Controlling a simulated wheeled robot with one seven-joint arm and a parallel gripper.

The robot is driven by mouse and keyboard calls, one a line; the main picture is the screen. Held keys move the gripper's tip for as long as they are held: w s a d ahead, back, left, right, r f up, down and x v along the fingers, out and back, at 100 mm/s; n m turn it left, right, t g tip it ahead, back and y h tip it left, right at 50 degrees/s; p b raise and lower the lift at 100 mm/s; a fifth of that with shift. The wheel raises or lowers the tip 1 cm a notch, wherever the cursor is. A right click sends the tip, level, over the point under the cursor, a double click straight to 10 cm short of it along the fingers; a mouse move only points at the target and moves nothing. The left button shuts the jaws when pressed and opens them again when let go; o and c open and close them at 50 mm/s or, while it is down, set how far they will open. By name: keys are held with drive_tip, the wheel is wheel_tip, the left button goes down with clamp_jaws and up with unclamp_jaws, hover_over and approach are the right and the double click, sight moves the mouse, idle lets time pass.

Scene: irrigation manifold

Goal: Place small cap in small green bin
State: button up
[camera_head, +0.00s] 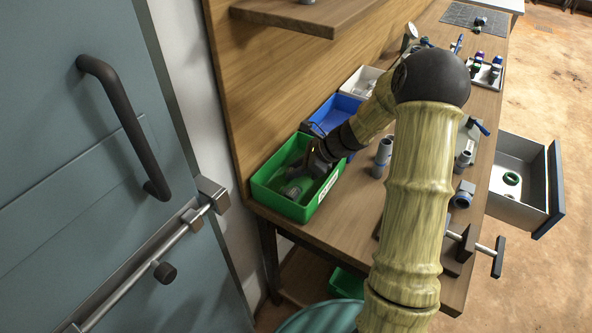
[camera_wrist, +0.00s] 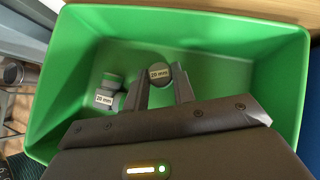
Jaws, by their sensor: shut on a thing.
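The small green bin (camera_head: 285,206) stands at the near left end of the workbench, and its rim and walls fill most of the wrist view (camera_wrist: 215,22). My gripper (camera_head: 304,176) reaches down into the bin. In the wrist view my gripper (camera_wrist: 160,90) is shut on a small round grey cap (camera_wrist: 159,73) marked "20 mm", held between the fingertips above the bin's floor. A grey fitting (camera_wrist: 108,94) with a green ring, also marked "20 mm", lies in the bin left of the fingers. It shows in the head view (camera_head: 291,191).
A blue bin (camera_head: 333,113) and a white bin (camera_head: 362,82) stand behind the green one. Grey pipe fittings (camera_head: 383,153) stand on the bench to the right. An open drawer (camera_head: 520,205) holds a green ring. A shelf (camera_head: 300,12) juts out above.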

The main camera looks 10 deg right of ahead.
drive_tip(key=shift+f, duration=0.25)
drive_tip(key=shift+s+r, duration=0.1)
drive_tip(key=shift+f, duration=0.25)
drive_tip(key=o, duration=0.6)
drive_tip(key=shift+r, duration=0.1)
drive_tip(key=shift+o, duration=0.2)
